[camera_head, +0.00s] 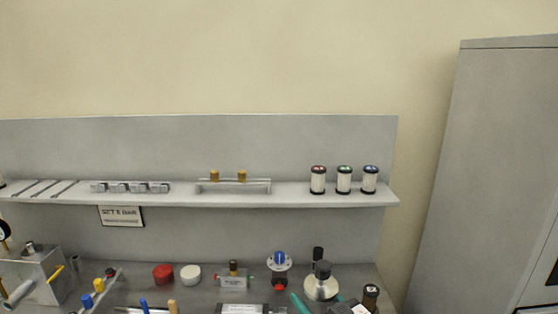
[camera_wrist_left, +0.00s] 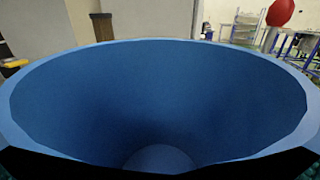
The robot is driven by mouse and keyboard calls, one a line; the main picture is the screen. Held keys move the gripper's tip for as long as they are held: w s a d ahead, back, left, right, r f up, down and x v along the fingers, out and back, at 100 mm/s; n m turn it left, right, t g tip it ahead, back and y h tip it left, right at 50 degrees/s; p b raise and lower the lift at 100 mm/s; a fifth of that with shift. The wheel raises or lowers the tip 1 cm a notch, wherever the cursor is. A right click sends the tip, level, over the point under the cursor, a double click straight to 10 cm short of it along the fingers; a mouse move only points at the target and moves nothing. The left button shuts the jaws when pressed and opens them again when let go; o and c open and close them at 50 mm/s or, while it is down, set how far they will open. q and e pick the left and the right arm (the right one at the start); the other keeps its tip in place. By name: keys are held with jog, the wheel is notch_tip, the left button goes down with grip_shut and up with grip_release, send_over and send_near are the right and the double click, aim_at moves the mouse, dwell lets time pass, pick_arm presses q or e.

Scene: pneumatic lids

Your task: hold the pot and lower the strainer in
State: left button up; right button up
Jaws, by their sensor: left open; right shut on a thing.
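A wide blue round vessel (camera_wrist_left: 160,90), which I take for the pot, fills the left wrist view. I look into it from above; its rim is open and no strainer shows inside. Dark finger parts of my left gripper (camera_wrist_left: 160,172) show along the bottom edge of that view, apart from each other, close to the vessel's near rim. The left gripper does not show in the head view. I cannot identify the strainer.
A shelf (camera_head: 290,191) holds three capped white cylinders (camera_head: 343,180), a small rack (camera_head: 233,186) and metal blocks (camera_head: 130,187). On the bench below stand a red cap (camera_head: 163,274), a white cap (camera_head: 191,275) and a silver round part (camera_head: 321,287). A grey cabinet (camera_head: 490,180) stands right.

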pick_arm(q)
jog(key=c, duration=0.9)
jog(key=shift+s+a+f, duration=0.1)
jog(key=shift+s+f, duration=0.1)
jog(key=shift+f, duration=0.2)
dwell(0.6)
pick_arm(e)
notch_tip(320, 180, down, 12)
dwell(0.3)
